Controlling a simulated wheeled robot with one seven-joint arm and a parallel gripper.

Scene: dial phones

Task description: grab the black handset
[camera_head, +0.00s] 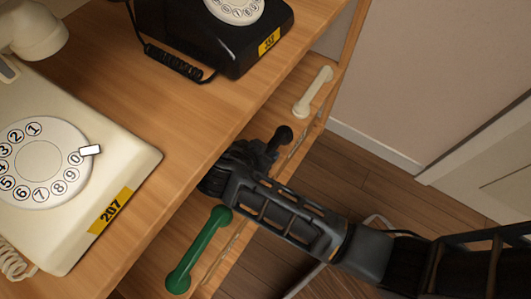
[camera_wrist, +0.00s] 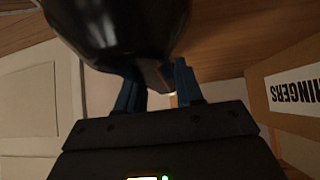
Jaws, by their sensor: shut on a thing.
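The black handset (camera_head: 284,134) is at the lower wooden shelf in the head view, between a green handset and a white handset. My gripper (camera_head: 268,150) is shut on it, and the gripper and arm hide most of it. In the wrist view the handset (camera_wrist: 120,35) is a large, dark, glossy shape close to the camera. It lies between the two blue fingertips of my gripper (camera_wrist: 158,88). I cannot tell whether the handset touches the shelf.
The green handset (camera_head: 198,250) and white handset (camera_head: 313,92) lie on the lower shelf (camera_head: 250,190) on either side. Above are a cream dial phone (camera_head: 110,155) and a black dial phone (camera_head: 215,50). A lettered box (camera_wrist: 290,95) shows at right in the wrist view. Floor (camera_head: 380,175) is open at right.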

